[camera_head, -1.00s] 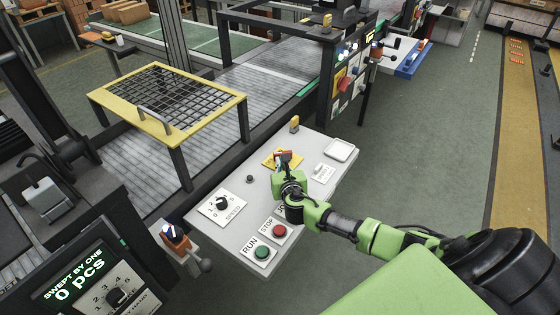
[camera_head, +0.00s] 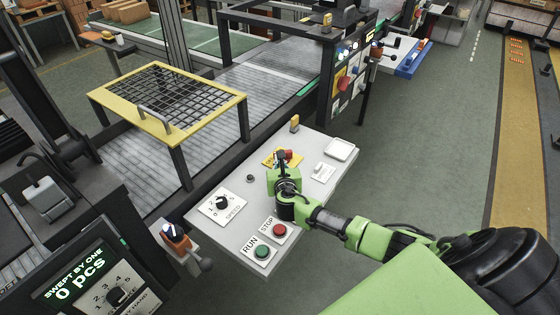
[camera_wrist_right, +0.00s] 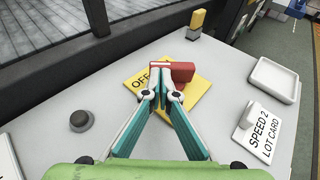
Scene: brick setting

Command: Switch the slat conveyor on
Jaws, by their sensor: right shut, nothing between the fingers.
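The slat conveyor (camera_head: 148,190) runs past the grey control panel (camera_head: 215,235). On the panel a yellow plate (camera_head: 268,157) bears a red switch handle (camera_head: 289,154). In the right wrist view the handle (camera_wrist_right: 183,72) lies on the plate (camera_wrist_right: 192,98), with "OFF" readable at its left. My right gripper (camera_wrist_right: 162,78) is shut and empty, its teal fingertips right at the handle and covering part of the plate. Whether they touch the handle I cannot tell. The panel also has a green RUN button (camera_head: 262,252), a red STOP button (camera_head: 279,231) and a speed dial (camera_head: 222,203). My left gripper is out of view.
A dark knob (camera_wrist_right: 81,120), a yellow-topped post (camera_wrist_right: 196,24), a white tray (camera_wrist_right: 273,80) and a "SPEED 2 LOT CARD" holder (camera_wrist_right: 258,128) surround the plate. A yellow-framed mesh guard (camera_head: 170,98) stands over the conveyor. The floor right of the panel is clear.

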